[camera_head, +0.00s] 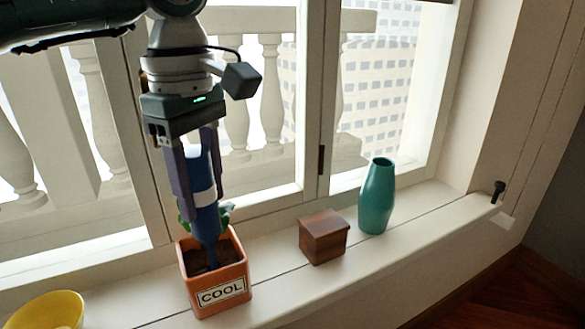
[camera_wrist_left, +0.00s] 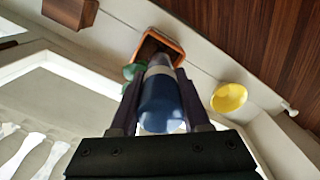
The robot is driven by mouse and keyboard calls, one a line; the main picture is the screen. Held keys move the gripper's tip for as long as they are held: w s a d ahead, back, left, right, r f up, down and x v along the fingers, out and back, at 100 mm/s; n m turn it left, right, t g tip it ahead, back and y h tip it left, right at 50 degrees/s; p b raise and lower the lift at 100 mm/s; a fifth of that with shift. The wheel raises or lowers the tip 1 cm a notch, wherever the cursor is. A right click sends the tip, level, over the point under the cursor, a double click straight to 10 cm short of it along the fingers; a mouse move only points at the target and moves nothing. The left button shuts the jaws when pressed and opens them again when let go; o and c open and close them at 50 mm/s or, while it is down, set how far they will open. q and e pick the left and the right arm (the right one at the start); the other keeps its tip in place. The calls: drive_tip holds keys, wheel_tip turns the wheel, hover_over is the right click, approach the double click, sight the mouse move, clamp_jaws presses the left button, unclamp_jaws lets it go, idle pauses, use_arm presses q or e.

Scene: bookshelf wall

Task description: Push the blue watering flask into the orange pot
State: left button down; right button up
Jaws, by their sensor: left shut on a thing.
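The blue watering flask (camera_head: 207,218) has a white band and stands close to upright, neck down. My left gripper (camera_head: 203,197) is shut on the flask, one finger on each side. The orange pot (camera_head: 219,301) with a "COOL" label and dark soil stands on the windowsill right below. The flask's lower end reaches down inside the pot's rim; whether its tip is in the soil I cannot tell. In the left wrist view the flask (camera_wrist_left: 161,103) lies between the fingers, with the pot (camera_wrist_left: 177,48) beyond it. A small green plant (camera_head: 227,208) shows behind the flask. My right gripper is not in view.
On the windowsill (camera_head: 275,290) stand a brown wooden box (camera_head: 324,238) and a teal vase (camera_head: 377,198) right of the pot. A yellow bowl (camera_head: 48,312) is to its left. The window frame (camera_head: 318,110) rises close behind.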

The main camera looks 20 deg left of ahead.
use_arm(q)
unclamp_jaws()
idle(0.5)
wheel_tip(320, 180, up, 9)
drive_tip(key=p, duration=0.7)
drive_tip(key=shift+r, duration=0.15)
